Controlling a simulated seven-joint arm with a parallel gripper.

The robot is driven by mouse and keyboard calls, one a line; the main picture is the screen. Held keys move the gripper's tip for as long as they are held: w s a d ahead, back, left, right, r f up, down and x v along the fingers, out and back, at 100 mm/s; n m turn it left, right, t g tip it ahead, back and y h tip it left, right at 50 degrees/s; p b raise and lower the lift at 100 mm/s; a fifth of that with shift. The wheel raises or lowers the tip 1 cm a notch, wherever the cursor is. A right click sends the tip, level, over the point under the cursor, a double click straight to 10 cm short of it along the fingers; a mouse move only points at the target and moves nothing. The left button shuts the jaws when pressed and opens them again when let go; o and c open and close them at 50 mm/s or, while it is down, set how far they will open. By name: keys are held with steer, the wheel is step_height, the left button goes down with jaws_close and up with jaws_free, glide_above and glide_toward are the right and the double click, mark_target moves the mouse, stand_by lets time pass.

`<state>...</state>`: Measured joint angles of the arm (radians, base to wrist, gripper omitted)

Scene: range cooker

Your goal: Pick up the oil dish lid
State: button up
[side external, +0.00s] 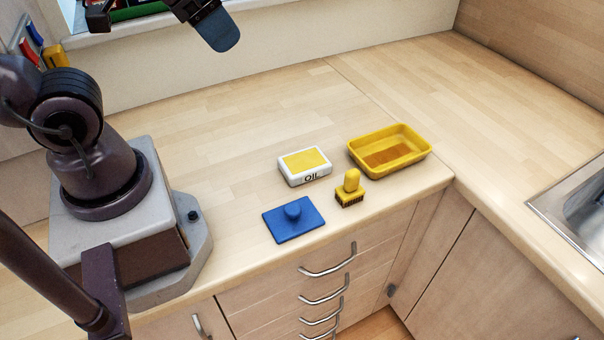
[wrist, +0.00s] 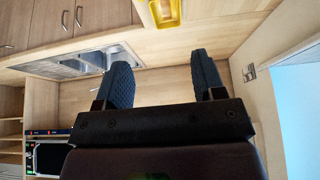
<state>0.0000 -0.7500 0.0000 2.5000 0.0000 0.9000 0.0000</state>
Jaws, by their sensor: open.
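The oil dish lid is a flat blue square with a round knob (side external: 293,219). It lies on the worktop near its front edge, in the side external view. The white oil dish (side external: 304,166), marked OIL and with a yellow top, stands open just behind and right of it. My gripper (side external: 219,30) is high above the back of the worktop, well away from the lid, with its upper part cut off by the picture's edge. In the wrist view my gripper (wrist: 163,68) is open with nothing between its two dark fingers. The lid is not seen there.
A yellow brush (side external: 351,188) stands right of the dish. A yellow tray (side external: 415,150) with a brownish inside lies behind it; a yellow container shows at the top of the wrist view (wrist: 165,13). A sink (side external: 575,207) is at far right. The worktop's left middle is clear.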

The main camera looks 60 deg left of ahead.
steer(key=m+g, duration=0.6)
steer(key=m, duration=0.8)
glide_above(293, 208)
step_height(293, 208, down, 29)
steer(key=shift+s+d+r, duration=0.15)
steer(key=shift+r, duration=0.05)
steer(key=shift+n, duration=0.3)
steer(key=shift+a+f, duration=0.2)
steer(key=shift+f, duration=2.6)
steer(key=c, duration=1)
